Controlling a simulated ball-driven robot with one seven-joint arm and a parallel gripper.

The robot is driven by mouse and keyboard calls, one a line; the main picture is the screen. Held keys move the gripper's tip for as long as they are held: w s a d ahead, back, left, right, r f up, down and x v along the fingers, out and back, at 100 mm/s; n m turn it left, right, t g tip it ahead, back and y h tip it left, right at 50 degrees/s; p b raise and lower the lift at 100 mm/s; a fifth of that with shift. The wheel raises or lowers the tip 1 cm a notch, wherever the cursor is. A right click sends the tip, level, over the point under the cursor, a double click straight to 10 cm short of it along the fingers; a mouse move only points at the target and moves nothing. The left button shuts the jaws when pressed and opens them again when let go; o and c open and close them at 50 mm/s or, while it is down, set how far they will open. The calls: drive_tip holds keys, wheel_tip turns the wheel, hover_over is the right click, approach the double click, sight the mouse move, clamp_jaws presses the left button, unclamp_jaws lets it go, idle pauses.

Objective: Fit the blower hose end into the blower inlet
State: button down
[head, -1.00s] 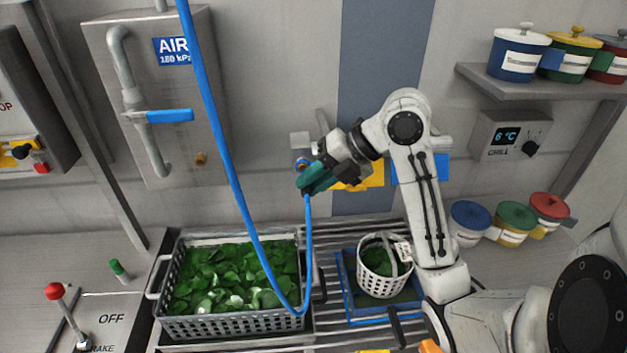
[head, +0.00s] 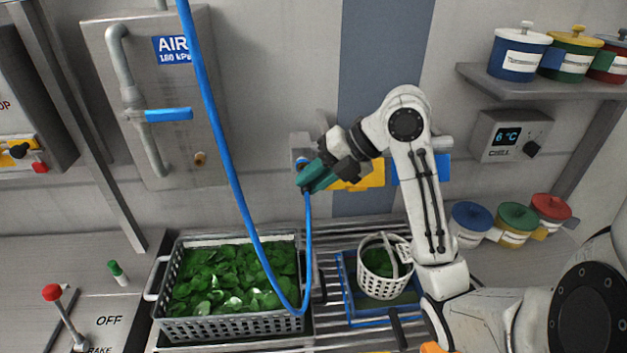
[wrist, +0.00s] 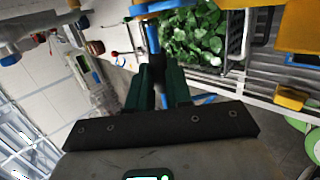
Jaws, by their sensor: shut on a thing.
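My gripper (head: 314,180), with teal-green fingers, is shut on the dark hose end, in front of the wall above the gap between basket and tray. The blue hose (head: 222,150) drops from the top of the picture, loops past the basket's right corner and rises to the fingers. In the wrist view, the hose end (wrist: 156,72) sits between the fingers with blue hose beyond it. A grey wall fitting with a blue part (head: 302,146), apparently the blower inlet, is just above the fingers. The fingers partly overlap it, so whether the hose end touches it cannot be told.
A grey basket (head: 230,328) of greens stands at lower left. A white basket (head: 382,286) stands in a blue tray (head: 350,300) below my arm. A yellow wall piece (head: 368,178) is right of the fingers. The AIR panel (head: 180,60) has a blue lever (head: 168,115).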

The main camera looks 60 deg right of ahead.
drive_tip(key=shift+w+d+b, duration=0.45)
drive_tip(key=shift+w+d, duration=0.15)
drive_tip(key=shift+d, duration=0.3)
drive_tip(key=c, duration=1)
unclamp_jaws()
drive_tip(key=shift+o, duration=0.2)
drive_tip(key=b+v, duration=0.1)
drive_tip(key=v, duration=1)
drive_tip(key=shift+f, duration=0.15)
